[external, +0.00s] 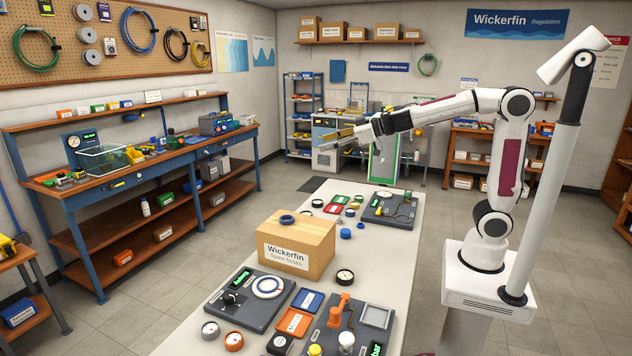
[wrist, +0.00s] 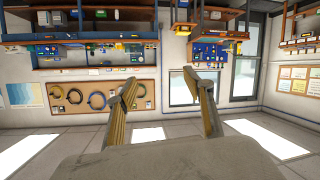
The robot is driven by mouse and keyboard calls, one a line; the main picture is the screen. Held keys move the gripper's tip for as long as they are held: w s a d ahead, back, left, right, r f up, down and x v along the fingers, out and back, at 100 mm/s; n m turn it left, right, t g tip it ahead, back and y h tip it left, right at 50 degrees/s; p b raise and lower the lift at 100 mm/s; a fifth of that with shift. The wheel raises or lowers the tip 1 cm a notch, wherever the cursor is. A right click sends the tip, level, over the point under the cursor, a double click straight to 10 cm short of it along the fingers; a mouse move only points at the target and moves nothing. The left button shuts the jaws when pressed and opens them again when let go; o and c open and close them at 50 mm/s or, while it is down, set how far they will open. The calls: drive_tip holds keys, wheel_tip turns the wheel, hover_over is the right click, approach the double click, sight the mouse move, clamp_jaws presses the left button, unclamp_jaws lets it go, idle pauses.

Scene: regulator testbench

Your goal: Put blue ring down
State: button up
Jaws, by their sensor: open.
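A dark blue ring (external: 287,219) lies flat on top of the cardboard "Wickerfin" box (external: 284,258), which stands on the white bench. My gripper (external: 336,139) is raised well above the bench, beyond the box and apart from the ring. Its two tan fingers are spread in the wrist view (wrist: 160,82), with nothing between them. The ring is not visible in the wrist view, which shows the room upside down.
A grey panel with a white round plate (external: 268,287) lies in front of the box. Orange and blue trays, gauges and another panel (external: 390,208) also occupy the white bench (external: 380,262). Bare bench shows right of the box.

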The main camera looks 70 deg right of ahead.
drive_tip(key=s+d+f+m+g+h, duration=0.1)
drive_tip(key=s+d+f+m+h, duration=0.15)
drive_tip(key=s+d, duration=0.45)
drive_tip(key=s+d+f+m+g+h, duration=0.25)
drive_tip(key=s+d, duration=0.25)
drive_tip(key=s, duration=0.5)
drive_tip(key=s+a+f+g+y, duration=0.1)
drive_tip(key=s+a+f+g, duration=0.1)
drive_tip(key=s+f, duration=0.4)
drive_tip(key=s+a+f+n+g+y, duration=0.1)
drive_tip(key=s+a+f, duration=0.3)
drive_tip(key=s, duration=1)
drive_tip(key=shift+a+f+g+y, duration=0.15)
drive_tip(key=shift+f+g+y, duration=0.25)
drive_tip(key=shift+f+g, duration=0.5)
drive_tip(key=c, duration=0.3)
drive_tip(key=shift+c, duration=0.2)
drive_tip(key=shift+w+f, duration=0.1)
